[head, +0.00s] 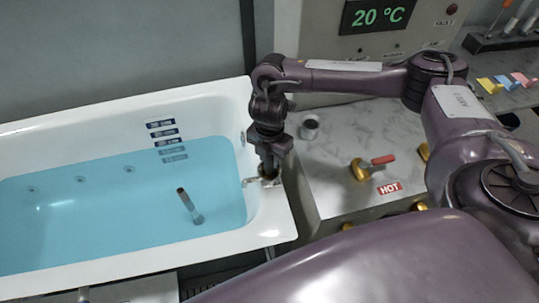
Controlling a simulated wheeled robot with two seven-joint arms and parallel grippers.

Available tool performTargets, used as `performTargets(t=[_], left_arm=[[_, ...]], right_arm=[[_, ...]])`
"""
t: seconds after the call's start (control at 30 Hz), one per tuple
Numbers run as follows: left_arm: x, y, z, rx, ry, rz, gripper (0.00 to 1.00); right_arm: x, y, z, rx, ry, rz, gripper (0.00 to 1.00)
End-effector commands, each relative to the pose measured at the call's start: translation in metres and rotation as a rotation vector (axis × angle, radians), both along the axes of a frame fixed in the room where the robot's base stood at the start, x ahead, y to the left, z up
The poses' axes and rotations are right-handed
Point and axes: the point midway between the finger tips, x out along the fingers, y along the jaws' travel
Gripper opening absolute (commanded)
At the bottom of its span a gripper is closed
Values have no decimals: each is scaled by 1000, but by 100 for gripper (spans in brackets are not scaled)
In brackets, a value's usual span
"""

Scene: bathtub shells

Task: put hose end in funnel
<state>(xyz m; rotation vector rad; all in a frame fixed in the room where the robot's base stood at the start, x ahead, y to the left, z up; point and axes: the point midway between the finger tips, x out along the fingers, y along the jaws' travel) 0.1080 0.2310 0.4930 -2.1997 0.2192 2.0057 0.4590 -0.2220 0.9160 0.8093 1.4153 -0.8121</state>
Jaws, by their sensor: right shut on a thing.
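My right gripper (268,172) points down at the right end of the white bathtub (272,222), close to its rim. It is shut on a small dark thing, mostly hidden by the fingers; I cannot tell if it is the hose end. Small metal fittings (250,181) show at the tub wall beside the fingers. A small grey cup-like piece (309,124) stands on the marble counter right of the gripper, apart from it; it may be the funnel, but it is too small to be sure. My left gripper is not in view.
Blue water (110,215) fills the tub, with a dark-tipped stick (185,200) in it. A green display (377,15) reads 20 °C. Coloured notes (490,85) lie far right.

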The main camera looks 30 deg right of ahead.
Motion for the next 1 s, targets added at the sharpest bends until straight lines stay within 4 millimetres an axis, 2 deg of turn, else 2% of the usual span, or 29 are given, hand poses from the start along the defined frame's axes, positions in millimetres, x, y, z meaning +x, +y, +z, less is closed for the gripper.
performTargets(t=[0.33,0.37,0.53,0.8,1.0], left_arm=[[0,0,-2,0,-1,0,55],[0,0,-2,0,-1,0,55],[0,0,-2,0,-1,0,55],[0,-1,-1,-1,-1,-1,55],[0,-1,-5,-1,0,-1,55]], right_arm=[[0,1,-5,2,-1,1,3],[0,0,-5,1,0,1,31],[0,1,-4,1,0,1,51],[0,1,-3,1,0,1,51],[1,1,15,3,-3,3,51]])
